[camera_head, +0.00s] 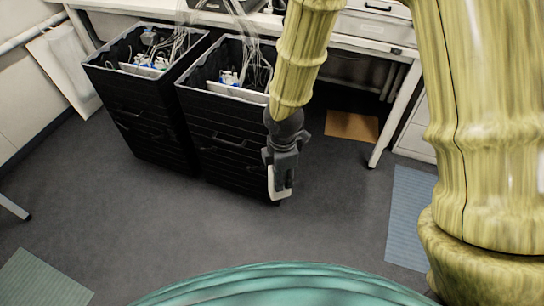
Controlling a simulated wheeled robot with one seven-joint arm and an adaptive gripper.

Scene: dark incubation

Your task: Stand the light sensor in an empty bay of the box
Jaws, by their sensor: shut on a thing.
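My gripper (281,188) hangs fingers down over the floor, in front of the right black bin. It is shut on a small white thing (272,184), which may be the light sensor; my gripper covers part of it. I cannot make out a box with bays for certain. Two tall black open bins stand side by side, the left one (150,115) and the right one (225,135). Both have cables and small white and blue parts inside.
A white desk (357,44) with drawers runs along the back, its leg (393,115) near the right. A brown mat (351,126) lies under it. A blue mat (408,215) lies at right and a green mat (42,280) at lower left. The middle floor is clear.

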